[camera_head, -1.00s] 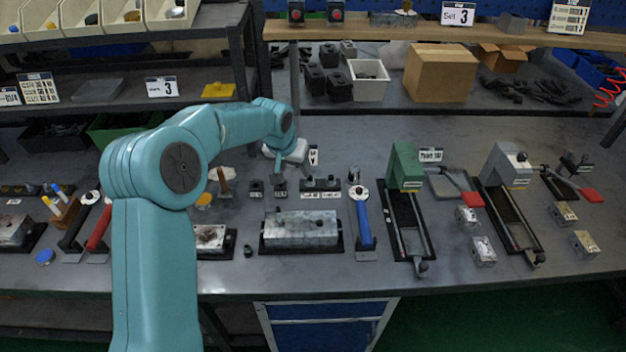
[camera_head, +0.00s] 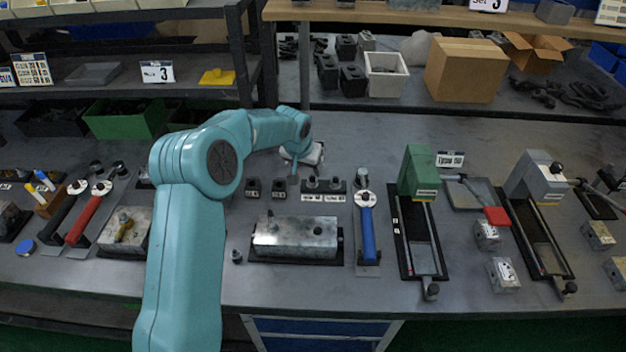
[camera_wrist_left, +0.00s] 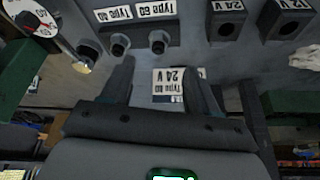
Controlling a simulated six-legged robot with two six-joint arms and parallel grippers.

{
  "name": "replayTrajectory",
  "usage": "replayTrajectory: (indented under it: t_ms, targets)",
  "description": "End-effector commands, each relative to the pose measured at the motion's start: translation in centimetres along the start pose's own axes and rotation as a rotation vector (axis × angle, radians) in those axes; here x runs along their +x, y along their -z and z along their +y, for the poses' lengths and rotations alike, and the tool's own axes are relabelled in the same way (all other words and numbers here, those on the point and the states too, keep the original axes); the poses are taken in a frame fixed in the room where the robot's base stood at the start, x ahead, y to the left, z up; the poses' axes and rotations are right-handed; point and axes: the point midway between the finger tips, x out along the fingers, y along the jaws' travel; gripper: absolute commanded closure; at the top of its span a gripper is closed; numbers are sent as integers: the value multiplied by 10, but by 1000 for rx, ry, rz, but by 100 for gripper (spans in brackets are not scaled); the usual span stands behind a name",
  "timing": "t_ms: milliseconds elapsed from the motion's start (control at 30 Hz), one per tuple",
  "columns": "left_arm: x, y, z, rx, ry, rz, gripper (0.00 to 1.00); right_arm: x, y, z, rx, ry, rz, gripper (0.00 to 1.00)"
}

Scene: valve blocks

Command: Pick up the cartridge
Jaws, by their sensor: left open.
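Two small dark cartridges stand upright in a labelled black holder (camera_head: 324,190) on the bench. In the left wrist view the left cartridge (camera_wrist_left: 119,45) and the right cartridge (camera_wrist_left: 158,42) stand beyond my fingers, with upside-down type labels beside them. My left gripper (camera_head: 292,168) is behind and left of the holder in the head view. In the wrist view its two fingers (camera_wrist_left: 160,90) are apart, with a white "24 V" card (camera_wrist_left: 172,82) showing between them. Nothing is held. My wrist hides part of the bench behind the holder. My right gripper is not in view.
Two black coil blocks (camera_head: 265,187) stand left of the holder. A metal valve block (camera_head: 295,237) lies in front of it. A blue-handled wrench (camera_head: 367,230) and a green-topped fixture (camera_head: 418,175) stand to the right. A cardboard box (camera_head: 466,69) is on the rear shelf.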

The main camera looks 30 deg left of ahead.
Motion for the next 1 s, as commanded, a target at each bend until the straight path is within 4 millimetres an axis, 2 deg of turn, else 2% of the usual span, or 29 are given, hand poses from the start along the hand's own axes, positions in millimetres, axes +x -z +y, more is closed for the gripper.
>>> replayTrajectory:
  t_ms: [100, 367, 600, 700, 900, 967, 1000]
  targets:
    - [20, 0, 1, 1, 0, -1, 40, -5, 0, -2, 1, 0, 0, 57]
    - [42, 4, 2, 1, 0, -1, 40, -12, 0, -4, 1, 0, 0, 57]
    - [79, 6, 2, 0, 0, 0, 40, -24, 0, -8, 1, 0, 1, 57]
    - [86, 7, 2, 0, 0, 1, 40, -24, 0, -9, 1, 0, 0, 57]
    - [86, 7, 2, 0, 0, 2, 40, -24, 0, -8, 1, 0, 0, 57]
    - [86, 7, 2, 0, 0, 2, 56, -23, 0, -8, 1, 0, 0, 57]
    - [86, 7, 2, 1, 0, 2, 70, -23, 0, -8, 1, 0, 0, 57]
